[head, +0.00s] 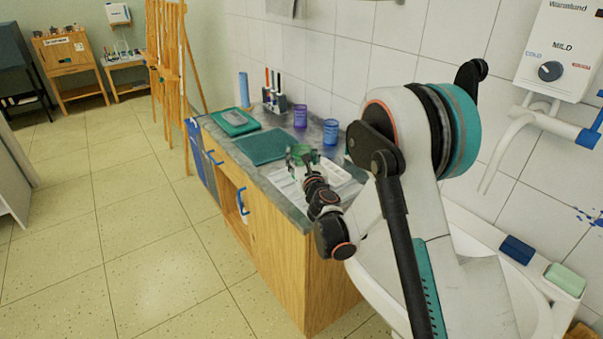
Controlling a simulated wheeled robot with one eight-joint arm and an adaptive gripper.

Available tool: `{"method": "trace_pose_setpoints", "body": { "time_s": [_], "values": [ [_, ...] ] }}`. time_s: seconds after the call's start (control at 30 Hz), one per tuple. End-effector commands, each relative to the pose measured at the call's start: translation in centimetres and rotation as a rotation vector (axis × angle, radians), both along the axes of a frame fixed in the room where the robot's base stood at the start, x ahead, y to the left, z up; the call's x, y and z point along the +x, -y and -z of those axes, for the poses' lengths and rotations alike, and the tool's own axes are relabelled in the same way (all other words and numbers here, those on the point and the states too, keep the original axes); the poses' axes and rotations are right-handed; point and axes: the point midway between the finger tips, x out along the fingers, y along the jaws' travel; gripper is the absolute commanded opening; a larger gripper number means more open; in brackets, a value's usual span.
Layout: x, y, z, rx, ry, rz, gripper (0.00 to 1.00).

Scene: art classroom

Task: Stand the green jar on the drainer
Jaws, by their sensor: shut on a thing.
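My gripper (303,162) is at the end of my arm, over the near part of the counter. It is shut on a green jar (299,150), which looks roughly upright but is partly covered by the fingers. A flat teal ribbed mat (261,149), which looks like the drainer, lies on the counter just left of the jar. The jar appears beside the mat's right edge in the picture. I cannot tell how high the jar is above the counter.
A purple jar (300,116) and a blue jar (330,132) stand behind near the wall. A teal tray (234,122) lies beyond the mat. A white palette (322,171) lies right of my gripper. A brush holder (274,101) and blue cylinder (244,90) stand at the back.

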Motion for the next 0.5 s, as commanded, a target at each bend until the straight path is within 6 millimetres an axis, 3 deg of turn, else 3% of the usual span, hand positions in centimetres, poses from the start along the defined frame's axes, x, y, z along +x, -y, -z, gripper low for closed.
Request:
{"method": "trace_pose_setpoints", "body": {
  "time_s": [0.17, 0.37, 0.5],
  "values": [
    [0.0, 0.0, 1.3, -0.001, 0.0, 0.0, 0.2],
    [0.0, 0.0, 4.2, 0.0, 0.0, 0.0, 0.2],
    [0.0, 0.0, 4.4, -0.001, 0.0, -0.001, 0.2]
  ]
}}
